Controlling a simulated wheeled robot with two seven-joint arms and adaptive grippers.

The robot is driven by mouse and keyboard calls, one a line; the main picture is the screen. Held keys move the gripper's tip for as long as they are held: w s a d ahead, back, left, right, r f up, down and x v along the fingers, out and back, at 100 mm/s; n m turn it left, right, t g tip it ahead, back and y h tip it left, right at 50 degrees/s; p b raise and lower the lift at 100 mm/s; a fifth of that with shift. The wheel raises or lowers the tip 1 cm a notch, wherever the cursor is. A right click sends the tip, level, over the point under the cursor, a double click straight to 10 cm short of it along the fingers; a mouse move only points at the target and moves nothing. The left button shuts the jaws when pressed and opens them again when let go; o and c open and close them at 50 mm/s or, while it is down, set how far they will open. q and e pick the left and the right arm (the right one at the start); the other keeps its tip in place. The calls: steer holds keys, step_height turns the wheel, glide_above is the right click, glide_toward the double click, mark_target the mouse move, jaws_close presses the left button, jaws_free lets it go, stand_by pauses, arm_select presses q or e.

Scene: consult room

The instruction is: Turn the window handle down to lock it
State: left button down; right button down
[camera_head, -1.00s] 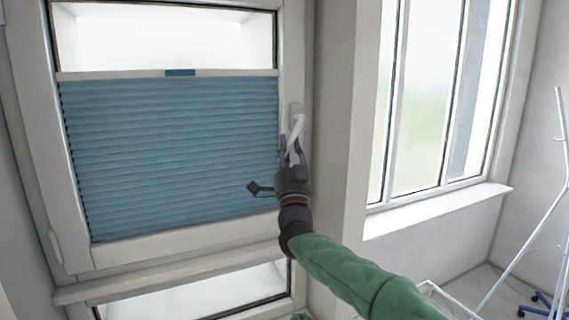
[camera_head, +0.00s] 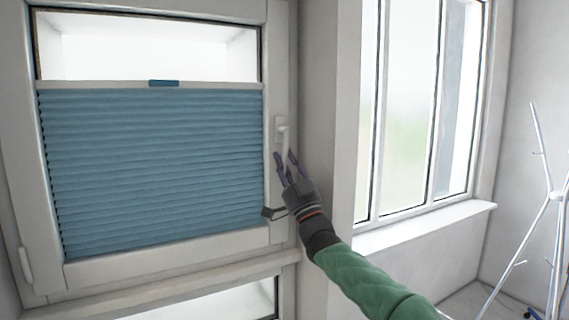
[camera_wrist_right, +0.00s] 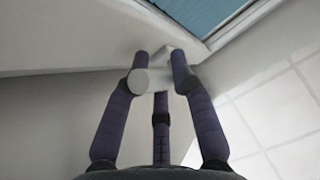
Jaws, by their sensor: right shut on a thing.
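The white window handle (camera_head: 286,139) is on the right side of the window frame and points nearly straight down from its base plate. My right gripper (camera_head: 286,158) reaches up from below and is shut on the handle's lower end. In the right wrist view, the handle (camera_wrist_right: 152,81) lies between the dark purple fingers of the gripper (camera_wrist_right: 160,62). The fingers hide part of the handle. My left gripper is in neither view.
The window sash with a blue pleated blind (camera_head: 155,165) sits in its white frame. A wall corner stands close to the right of the handle. A second window with a sill (camera_head: 425,230) is further right, with a white stand (camera_head: 552,200) beside it.

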steer(key=shift+s+d+r, duration=0.15)
steer(key=shift+r, duration=0.3)
steer(key=c, duration=1.1)
jaws_free()
steer(key=shift+o, duration=0.4)
steer(key=shift+f, duration=0.3)
steer(key=shift+w, duration=0.2)
steer(key=shift+f, duration=0.15)
steer(key=v, duration=0.7)
steer(key=shift+s+f, duration=0.2)
steer(key=shift+s, duration=0.2)
